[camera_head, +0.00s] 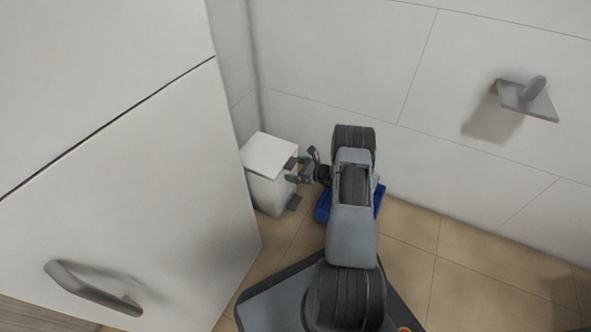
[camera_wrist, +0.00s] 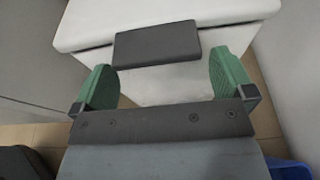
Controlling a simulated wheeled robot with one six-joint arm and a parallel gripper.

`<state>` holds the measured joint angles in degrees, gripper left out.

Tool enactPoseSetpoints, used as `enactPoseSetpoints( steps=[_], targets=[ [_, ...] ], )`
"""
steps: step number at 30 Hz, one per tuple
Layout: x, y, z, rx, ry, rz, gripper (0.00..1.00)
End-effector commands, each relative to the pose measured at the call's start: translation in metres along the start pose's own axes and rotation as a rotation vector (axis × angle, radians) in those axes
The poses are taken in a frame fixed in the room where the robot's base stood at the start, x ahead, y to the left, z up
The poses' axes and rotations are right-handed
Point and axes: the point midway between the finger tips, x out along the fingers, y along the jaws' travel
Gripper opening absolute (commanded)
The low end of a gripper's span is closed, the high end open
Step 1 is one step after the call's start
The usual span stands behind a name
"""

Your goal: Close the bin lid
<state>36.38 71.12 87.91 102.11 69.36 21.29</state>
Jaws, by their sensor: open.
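The bin (camera_head: 268,192) is a small white box on the floor in the corner, left of my arm. Its white lid (camera_head: 270,153) lies over the top and looks nearly level; in the wrist view the lid (camera_wrist: 160,20) shows a narrow dark gap along its front edge above the bin body (camera_wrist: 170,85). A dark grey tab (camera_wrist: 157,45) sticks out from the lid's front. My gripper (camera_head: 296,170) is at the bin's front right edge. In the wrist view my gripper (camera_wrist: 163,82) is open and empty, its green fingers either side of the tab and a little below it.
A blue container (camera_head: 322,205) stands on the floor behind my arm. A white cabinet with a handle (camera_head: 92,290) fills the left. A wall bracket (camera_head: 527,99) is at the upper right. Tiled floor (camera_head: 440,250) is clear at right.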

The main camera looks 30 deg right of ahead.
Motion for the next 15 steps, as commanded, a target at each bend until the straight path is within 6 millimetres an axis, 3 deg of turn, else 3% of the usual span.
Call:
enactPoseSetpoints(
  steps=[5, 15],
  targets=[
    [-0.025, -0.001, 0.004, 0.003, 0.000, -0.004, 1.00],
    [-0.095, -0.001, 0.003, 0.003, 0.001, -0.004, 1.00]
  ],
)
